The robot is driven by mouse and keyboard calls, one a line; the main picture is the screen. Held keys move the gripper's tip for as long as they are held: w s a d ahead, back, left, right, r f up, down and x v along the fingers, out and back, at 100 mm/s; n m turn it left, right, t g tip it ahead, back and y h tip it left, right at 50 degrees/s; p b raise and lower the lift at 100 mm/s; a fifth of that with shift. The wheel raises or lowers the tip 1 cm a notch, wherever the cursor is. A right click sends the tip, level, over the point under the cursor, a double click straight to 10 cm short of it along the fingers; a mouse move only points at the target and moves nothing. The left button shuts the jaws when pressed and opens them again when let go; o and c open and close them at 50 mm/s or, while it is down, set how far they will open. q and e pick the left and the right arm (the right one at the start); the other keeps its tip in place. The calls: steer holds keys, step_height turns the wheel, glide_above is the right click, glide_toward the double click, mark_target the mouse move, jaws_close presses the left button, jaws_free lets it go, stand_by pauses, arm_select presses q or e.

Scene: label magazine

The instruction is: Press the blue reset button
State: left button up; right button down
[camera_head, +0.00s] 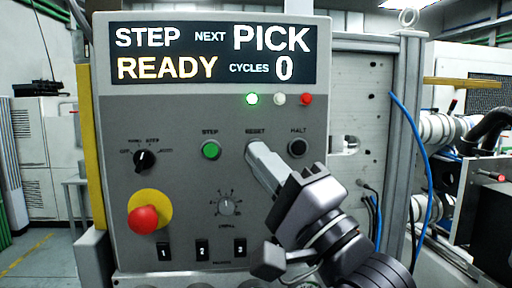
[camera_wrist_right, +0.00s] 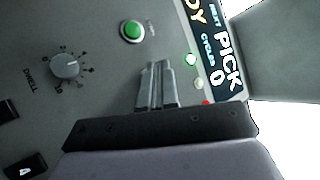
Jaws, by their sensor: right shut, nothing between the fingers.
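The grey control panel (camera_head: 120,119) stands upright in front of me. The blue reset button is hidden in both views; its RESET label shows in the head view just above the fingertips. My right gripper (camera_head: 256,148) is shut with nothing between its fingers. Its tips cover the spot under the RESET label; I cannot tell whether they touch the button. In the right wrist view the shut fingers (camera_wrist_right: 157,66) point at the panel, beside the green step button (camera_wrist_right: 132,31). My left gripper is not in view.
The step button (camera_head: 211,150) is left of the fingertips and the dark halt button (camera_head: 298,148) is right. A red mushroom button (camera_head: 144,219), selector (camera_head: 144,159) and dwell knob (camera_head: 226,206) are lower. The display (camera_head: 210,54) reads READY, cycles 0; the green lamp (camera_head: 252,99) is lit.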

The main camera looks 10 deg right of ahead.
steer(key=shift+s, duration=0.25)
steer(key=shift+s, duration=0.1)
steer(key=s+p, duration=0.1)
steer(key=s, duration=0.3)
steer(key=shift+s, duration=0.4)
stand_by(0.5)
